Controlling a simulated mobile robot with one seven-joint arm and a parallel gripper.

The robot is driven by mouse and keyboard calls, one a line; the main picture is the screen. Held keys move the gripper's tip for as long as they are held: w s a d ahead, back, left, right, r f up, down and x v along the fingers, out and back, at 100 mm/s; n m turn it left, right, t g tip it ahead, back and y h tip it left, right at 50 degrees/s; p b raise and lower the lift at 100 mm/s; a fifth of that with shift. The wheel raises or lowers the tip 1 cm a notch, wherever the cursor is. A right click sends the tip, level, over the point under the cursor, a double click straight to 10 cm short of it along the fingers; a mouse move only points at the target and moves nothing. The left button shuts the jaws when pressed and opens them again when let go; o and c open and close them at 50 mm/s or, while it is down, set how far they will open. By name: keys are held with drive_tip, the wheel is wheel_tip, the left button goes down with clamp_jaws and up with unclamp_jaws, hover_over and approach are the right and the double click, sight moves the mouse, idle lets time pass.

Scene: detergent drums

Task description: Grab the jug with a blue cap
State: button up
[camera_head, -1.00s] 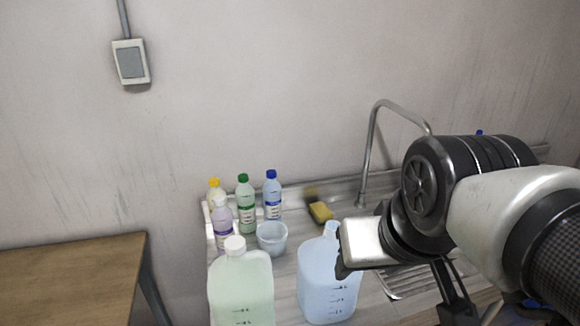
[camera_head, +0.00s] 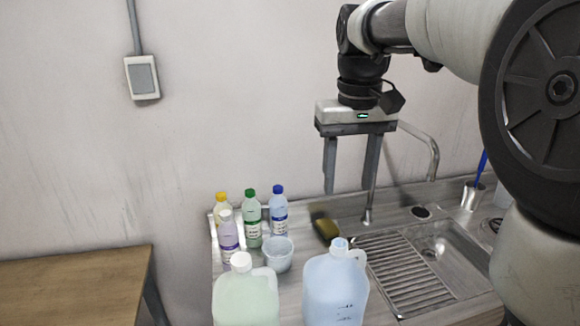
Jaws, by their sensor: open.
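A translucent blue jug (camera_head: 334,292) with a pale blue cap (camera_head: 339,243) stands upright at the front of the counter. Its handle is on the right, and its bottom is cut off by the picture edge. My gripper (camera_head: 349,190) is open and empty, with both fingers pointing down. In the picture it appears above the jug, apart from it, in front of the wall and part of the tap. A pale green jug (camera_head: 246,300) with a white cap stands to the left of the blue jug.
Behind the jugs stand small bottles with yellow (camera_head: 222,208), green (camera_head: 251,215), blue (camera_head: 279,212) and white (camera_head: 228,235) caps. A small tub (camera_head: 277,254) and a sponge (camera_head: 326,229) are close by. The sink (camera_head: 440,250) is right; a wooden table (camera_head: 75,285) is left.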

drive_tip(key=w+f+g, duration=0.1)
drive_tip(key=w, duration=0.3)
hover_over(340, 239)
drive_tip(key=s+a, duration=0.1)
wheel_tip(340, 239, down, 12)
drive_tip(key=shift+s+d+f, duration=0.15)
drive_tip(key=shift+f, duration=1.2)
drive_tip(key=shift+s+d+f, duration=0.15)
drive_tip(key=shift+f, duration=1.15)
clamp_jaws()
